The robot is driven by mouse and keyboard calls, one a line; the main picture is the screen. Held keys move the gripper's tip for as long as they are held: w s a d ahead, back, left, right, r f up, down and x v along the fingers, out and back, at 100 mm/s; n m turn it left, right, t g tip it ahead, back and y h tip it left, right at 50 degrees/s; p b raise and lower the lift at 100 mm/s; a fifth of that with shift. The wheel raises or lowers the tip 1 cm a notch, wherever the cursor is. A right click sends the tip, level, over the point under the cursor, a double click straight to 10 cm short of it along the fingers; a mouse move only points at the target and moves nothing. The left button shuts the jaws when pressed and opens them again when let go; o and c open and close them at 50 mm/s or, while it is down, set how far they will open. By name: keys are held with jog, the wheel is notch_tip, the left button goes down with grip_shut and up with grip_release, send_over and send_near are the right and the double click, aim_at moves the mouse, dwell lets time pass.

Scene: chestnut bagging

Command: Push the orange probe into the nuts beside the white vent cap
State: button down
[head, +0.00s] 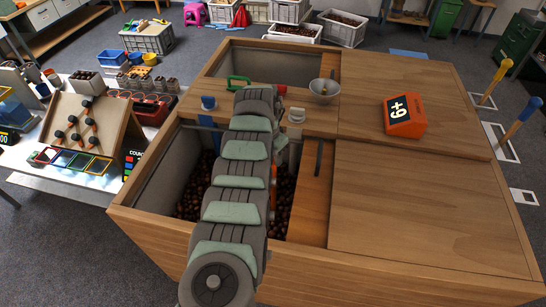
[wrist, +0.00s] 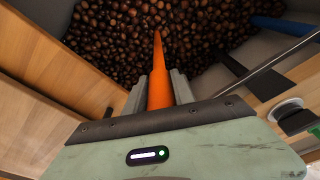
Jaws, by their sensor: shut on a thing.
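My gripper (wrist: 159,88) is shut on the orange probe (wrist: 160,70), seen in the wrist view. The probe tapers to a point directed at the brown nuts (wrist: 205,28); I cannot tell whether its tip touches them. In the head view my arm hides the gripper, and only a thin strip of the probe (head: 273,186) shows at the arm's right side. Nuts (head: 190,206) lie deep in the open bin on both sides of the arm. The white vent cap (head: 296,115) stands on the wooden top behind the bin, right of the arm; it also shows at right in the wrist view (wrist: 287,109).
A blue tube (wrist: 282,25) reaches the nuts.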

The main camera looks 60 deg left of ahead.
jog(key=shift+w+r+p, duration=0.1)
jog(key=shift+r+p, duration=0.2)
jog(key=shift+r, duration=0.4)
jog(key=shift+s+a+b, duration=0.35)
jog(key=shift+s+a, duration=0.35)
jog(key=shift+s, duration=0.15)
notch_tip(320, 180, up, 11)
jog(key=p, duration=0.2)
jog(key=shift+p, duration=0.35)
jog(key=shift+r, duration=0.1)
